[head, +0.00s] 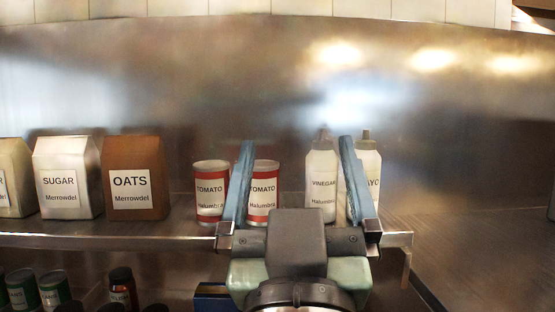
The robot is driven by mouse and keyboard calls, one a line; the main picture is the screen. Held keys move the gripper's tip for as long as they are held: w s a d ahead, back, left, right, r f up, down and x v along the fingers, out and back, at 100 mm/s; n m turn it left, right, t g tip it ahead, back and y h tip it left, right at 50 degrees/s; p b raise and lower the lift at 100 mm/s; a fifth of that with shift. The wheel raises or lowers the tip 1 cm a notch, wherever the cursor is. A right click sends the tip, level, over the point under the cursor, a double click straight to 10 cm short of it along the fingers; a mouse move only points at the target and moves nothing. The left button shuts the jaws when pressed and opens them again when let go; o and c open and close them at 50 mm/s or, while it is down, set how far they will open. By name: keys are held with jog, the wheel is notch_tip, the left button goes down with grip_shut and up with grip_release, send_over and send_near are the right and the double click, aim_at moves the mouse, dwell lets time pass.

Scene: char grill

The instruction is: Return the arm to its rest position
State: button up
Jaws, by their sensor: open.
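My gripper (297,185) is in the head view, low and right of centre, with its two blue fingers upright and spread wide apart. The left finger overlaps a tomato can (264,192) in the picture. The right finger partly covers a mayo bottle (368,165). I cannot tell how far the fingers are from these items. The rest of my arm is mostly out of view below.
A metal shelf (120,241) holds a sugar bag (65,205), an oats bag (133,203), another tomato can (211,208) and a vinegar bottle (321,165). Several jars, including a green one (54,288), stand lower left.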

jog(key=s+a+r+t, duration=0.1)
jog(key=s+r+t, duration=0.2)
jog(key=s+r, duration=0.3)
jog(key=shift+s+a+r+y, duration=0.15)
jog(key=shift+a+y, duration=0.25)
